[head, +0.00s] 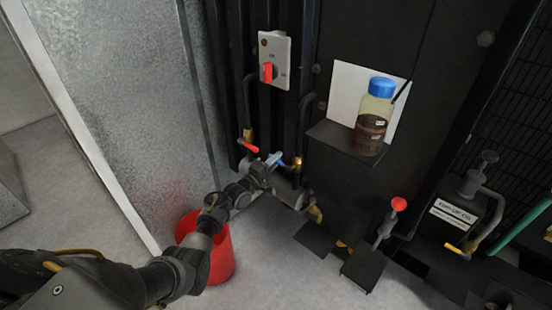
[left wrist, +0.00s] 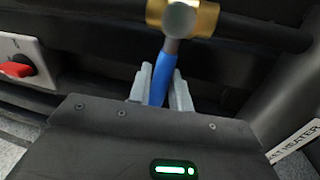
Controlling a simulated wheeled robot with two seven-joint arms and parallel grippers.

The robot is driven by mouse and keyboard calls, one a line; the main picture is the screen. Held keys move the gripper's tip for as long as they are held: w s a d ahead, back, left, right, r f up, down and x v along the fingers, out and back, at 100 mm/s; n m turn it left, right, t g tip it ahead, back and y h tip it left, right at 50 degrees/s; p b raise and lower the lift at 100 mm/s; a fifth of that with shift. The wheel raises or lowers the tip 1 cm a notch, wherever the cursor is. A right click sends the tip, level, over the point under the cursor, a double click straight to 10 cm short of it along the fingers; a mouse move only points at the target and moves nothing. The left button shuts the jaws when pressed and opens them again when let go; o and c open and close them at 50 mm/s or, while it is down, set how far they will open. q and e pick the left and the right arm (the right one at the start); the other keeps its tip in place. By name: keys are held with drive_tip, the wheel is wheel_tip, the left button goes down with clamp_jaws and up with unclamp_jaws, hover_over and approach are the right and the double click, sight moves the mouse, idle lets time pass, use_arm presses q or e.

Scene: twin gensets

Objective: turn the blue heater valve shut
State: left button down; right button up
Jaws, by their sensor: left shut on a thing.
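The heater valve's blue handle (left wrist: 158,88) sits between the two grey fingers of my left gripper (left wrist: 160,92) in the left wrist view. The gripper is shut on it. The handle runs up to a brass valve body (left wrist: 182,18) on a dark pipe. In the head view my left gripper (head: 267,168) reaches in from the lower left to the pipes, and a little of the blue handle (head: 277,160) shows by the fingertips. The gripper hides much of the valve there. My right gripper is not in view.
A red-handled valve (head: 249,146) is just above left of the gripper. A red rotary switch (head: 268,72) is higher up. A blue-capped bottle (head: 375,112) stands on a dark ledge to the right. A red bucket (head: 218,258) stands on the floor behind my arm.

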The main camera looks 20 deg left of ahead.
use_arm(q)
drive_tip(key=shift+f+n, duration=0.3)
drive_tip(key=shift+n, duration=0.3)
drive_tip(key=shift+f, duration=0.1)
drive_tip(key=c, duration=1.3)
unclamp_jaws()
drive_tip(key=v, duration=1.1)
drive_tip(key=shift+d, duration=0.1)
